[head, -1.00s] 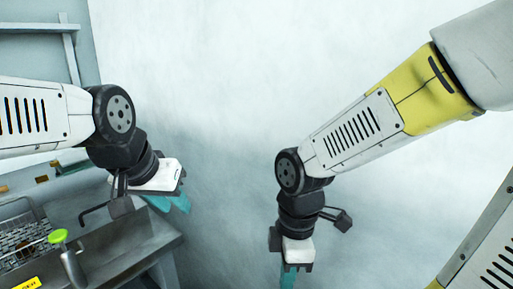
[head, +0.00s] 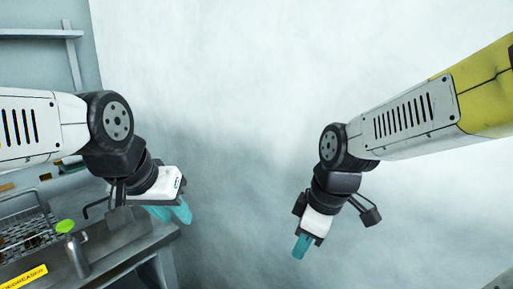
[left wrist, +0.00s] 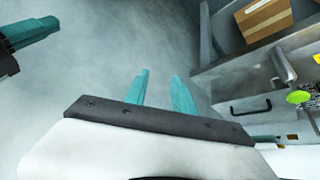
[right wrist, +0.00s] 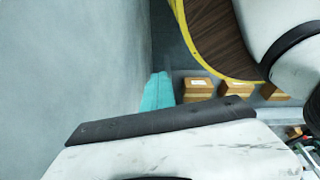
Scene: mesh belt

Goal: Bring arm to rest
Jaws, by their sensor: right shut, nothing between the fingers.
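My left gripper (head: 172,213) has teal fingers and hangs at the left in the head view, beside the right end of the metal bench. In the left wrist view its two fingers (left wrist: 160,80) stand apart with nothing between them. My right gripper (head: 301,247) hangs over open floor right of the middle in the head view, pointing down. In the right wrist view its teal fingers (right wrist: 158,90) are together and hold nothing. Part of my right gripper (left wrist: 30,33) also shows at the upper left of the left wrist view.
Cardboard boxes (right wrist: 198,86) show in the right wrist view. The pale floor between the arms is clear.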

